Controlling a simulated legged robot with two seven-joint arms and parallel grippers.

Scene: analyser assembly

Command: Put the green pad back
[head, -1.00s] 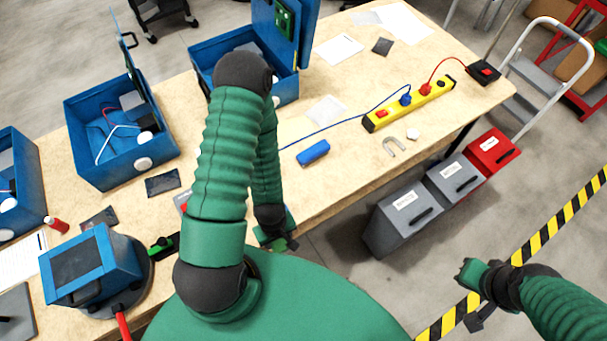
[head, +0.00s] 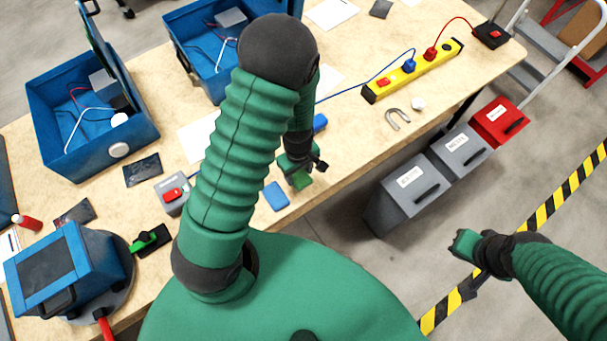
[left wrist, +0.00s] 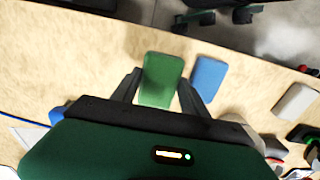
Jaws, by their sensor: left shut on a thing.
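My left gripper (head: 303,166) is shut on the green pad (head: 301,181), near the table's front edge. In the left wrist view, the green pad (left wrist: 161,78) lies between the two dark fingers of my left gripper (left wrist: 159,88). A blue pad (head: 276,195) lies on the table just left of it in the head view. It also shows right beside the green pad in the left wrist view (left wrist: 208,77). The gap between the green pad and the tabletop cannot be judged. My right gripper (head: 470,268) is over the floor, away from the table, its jaws unclear.
A grey box with a red switch (head: 172,193), a green-handled switch (head: 150,239) and open blue cases (head: 90,130) stand left.

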